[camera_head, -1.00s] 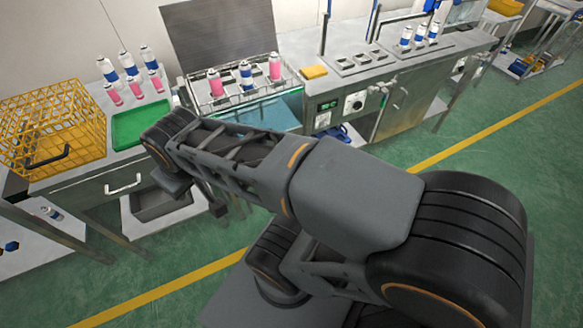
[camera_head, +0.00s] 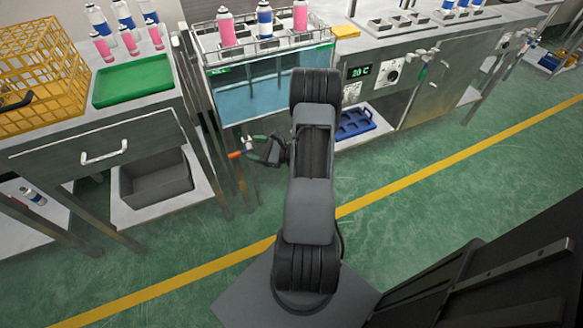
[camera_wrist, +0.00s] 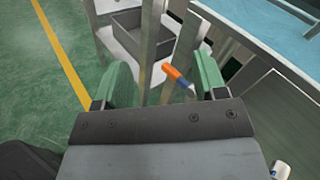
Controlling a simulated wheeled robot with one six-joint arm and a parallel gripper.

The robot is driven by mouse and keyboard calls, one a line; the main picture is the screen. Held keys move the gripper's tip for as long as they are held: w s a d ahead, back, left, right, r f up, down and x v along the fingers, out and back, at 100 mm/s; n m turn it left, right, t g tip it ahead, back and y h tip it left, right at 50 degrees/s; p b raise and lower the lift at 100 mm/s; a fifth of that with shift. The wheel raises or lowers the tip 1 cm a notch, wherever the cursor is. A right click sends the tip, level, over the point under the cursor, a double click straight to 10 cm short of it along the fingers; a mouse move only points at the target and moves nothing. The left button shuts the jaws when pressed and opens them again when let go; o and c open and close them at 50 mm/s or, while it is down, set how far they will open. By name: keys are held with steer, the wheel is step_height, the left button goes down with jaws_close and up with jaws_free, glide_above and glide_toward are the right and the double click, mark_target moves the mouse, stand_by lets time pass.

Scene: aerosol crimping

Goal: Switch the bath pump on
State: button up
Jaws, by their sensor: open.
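The water bath (camera_head: 250,92) is a clear tank of blue water. To its right, a panel carries a green lit display (camera_head: 360,72), reading about 20 °C, and a round dark knob (camera_head: 391,76) on a white plate. No label is readable, so I cannot tell which control is the pump's. An orange-tipped handle (camera_head: 235,154) sits low below the bath; it also shows in the wrist view (camera_wrist: 176,76), with a blue part. My gripper (camera_head: 262,150) is beside this handle. In the wrist view my gripper (camera_wrist: 162,82) is open with green pads, and the handle appears between or just beyond them; contact cannot be told.
Pink and blue cans (camera_head: 265,20) stand in the rack over the bath. A table with a green tray (camera_head: 132,82) and yellow crate (camera_head: 45,85) is at left, a grey bin (camera_head: 155,180) below it. A blue tray (camera_head: 355,123) lies under the panel. The front floor is clear.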

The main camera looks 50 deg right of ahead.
steer(key=s+d+f+m+h+b, duration=0.25)
steer(key=d+f+m+h, duration=0.2)
steer(key=f, duration=0.35)
steer(key=s+d+f+m+t+h+b, duration=0.1)
steer(key=s+d+f+m+h, duration=0.35)
steer(key=f+h, duration=0.2)
steer(key=s+d+f+m+h+b, duration=0.2)
steer(key=s+d+f+m+h, duration=0.15)
steer(key=d+f, duration=0.35)
steer(key=a+b+x, duration=0.1)
steer(key=b+x, duration=0.2)
steer(key=x, duration=1)
steer(key=shift+f, duration=0.25)
steer(key=shift+w+a+m+h, duration=0.1)
steer(key=shift+w+m+h, duration=0.05)
steer(key=shift+m+h, duration=0.1)
steer(key=c, duration=0.9)
